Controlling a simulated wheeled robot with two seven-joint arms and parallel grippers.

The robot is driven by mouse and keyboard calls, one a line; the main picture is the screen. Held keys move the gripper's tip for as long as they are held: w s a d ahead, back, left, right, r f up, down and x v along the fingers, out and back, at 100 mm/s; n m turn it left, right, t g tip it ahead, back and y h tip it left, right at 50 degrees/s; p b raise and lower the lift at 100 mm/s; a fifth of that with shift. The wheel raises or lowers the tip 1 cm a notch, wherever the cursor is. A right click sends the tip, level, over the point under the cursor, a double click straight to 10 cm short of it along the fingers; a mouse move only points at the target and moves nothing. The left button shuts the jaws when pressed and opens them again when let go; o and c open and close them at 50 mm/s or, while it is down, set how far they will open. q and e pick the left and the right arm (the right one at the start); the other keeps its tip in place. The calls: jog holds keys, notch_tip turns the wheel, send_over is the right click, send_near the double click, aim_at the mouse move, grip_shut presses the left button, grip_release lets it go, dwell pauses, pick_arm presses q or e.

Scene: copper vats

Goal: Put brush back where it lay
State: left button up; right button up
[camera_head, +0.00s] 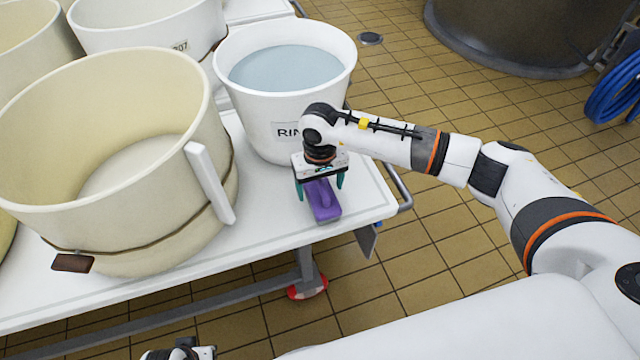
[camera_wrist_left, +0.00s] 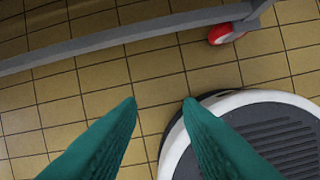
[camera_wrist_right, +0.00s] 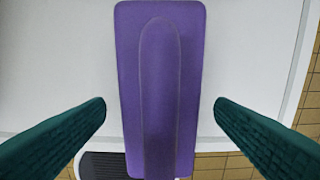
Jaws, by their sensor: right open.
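The purple brush (camera_head: 323,201) lies on the white table top (camera_head: 357,196) near its right front corner, in front of the white bucket. In the right wrist view the brush (camera_wrist_right: 160,85) is upright in the picture, between the fingers and apart from both. My right gripper (camera_head: 320,198) is open and points down over the brush, one green finger on each side of it. It also shows in the right wrist view (camera_wrist_right: 160,114). My left gripper (camera_wrist_left: 160,103) is open and empty above the floor, low in front of the table.
A white bucket (camera_head: 258,108) of bluish liquid, its label partly hidden by my right arm, stands behind the brush. A large cream tub (camera_head: 170,225) with a paddle-like white piece (camera_head: 209,183) stands to the left. Blue hose (camera_head: 612,95) hangs at the far right. Tiled floor lies right of the table.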

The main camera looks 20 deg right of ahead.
pick_arm(q)
jog(key=f, duration=0.1)
jog(key=f+p, duration=0.1)
jog(key=f, duration=0.1)
jog(key=shift+s+f, duration=0.3)
jog(key=shift+s, duration=0.1)
pick_arm(e)
notch_tip(320, 180, up, 12)
jog(key=shift+f, duration=0.15)
